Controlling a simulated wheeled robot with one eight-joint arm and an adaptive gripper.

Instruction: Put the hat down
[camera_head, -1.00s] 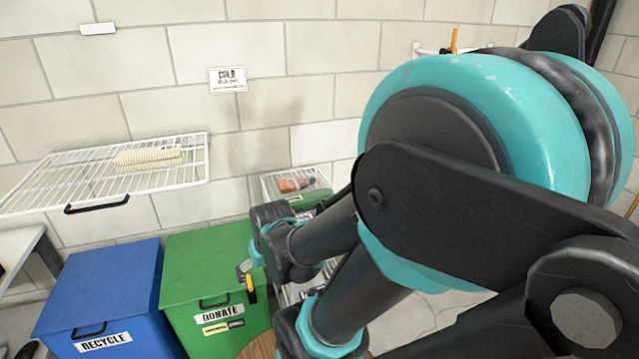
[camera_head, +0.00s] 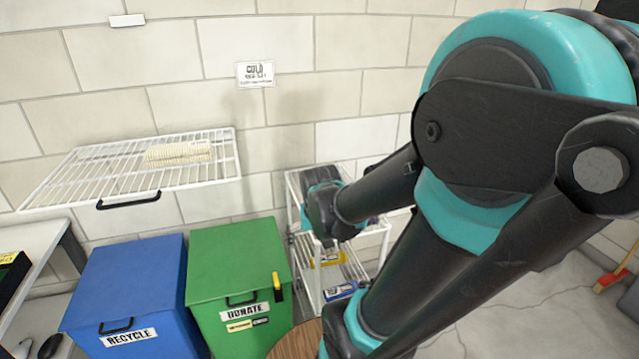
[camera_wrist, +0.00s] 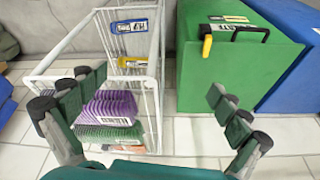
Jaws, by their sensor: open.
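My gripper (camera_wrist: 147,105) is open, with nothing between its fingers in the wrist view. In the head view its dark end (camera_head: 325,210) is over the white wire rack (camera_head: 300,240) and hides part of its top. No item is clearly recognisable as a hat. A purple ribbed item (camera_wrist: 112,104) with a white label and a green ribbed item (camera_wrist: 108,133) lie at the rack, beyond and between the fingers in the wrist view. A cream ribbed, knit-looking item (camera_head: 180,153) lies on the wall-mounted wire shelf (camera_head: 70,185).
The green DONATE bin (camera_head: 235,260) stands left of the rack, with the blue RECYCLE bin (camera_head: 130,290) beside it. A yellow item (camera_head: 328,258) and a blue item (camera_head: 342,290) sit lower in the rack. A grey table (camera_head: 35,245) is at far left.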

